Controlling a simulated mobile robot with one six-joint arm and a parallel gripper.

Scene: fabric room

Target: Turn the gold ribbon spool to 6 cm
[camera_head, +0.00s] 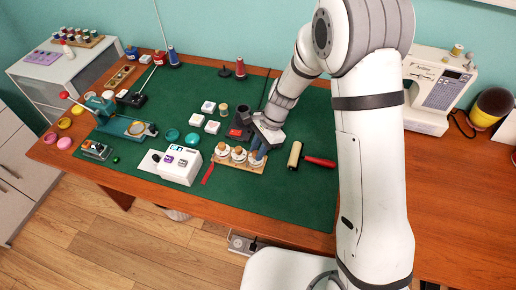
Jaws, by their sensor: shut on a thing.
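A wooden stand (226,164) at the front edge of the green mat carries a row of three pale spools with brown tops: a left one (222,150), a middle one (239,155) and a right one (255,162). The picture is too small to tell which is the gold ribbon spool or to read any length marks. My gripper (259,153) reaches down from behind onto the right spool and is shut on it. Its fingers partly hide that spool's top.
A white boxy device (178,165) stands just left of the stand. A red-handled roller (308,159) lies to the right, and a red and black item (240,131) is behind. The green mat (305,205) is bare at front right. A sewing machine (435,90) stands back right.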

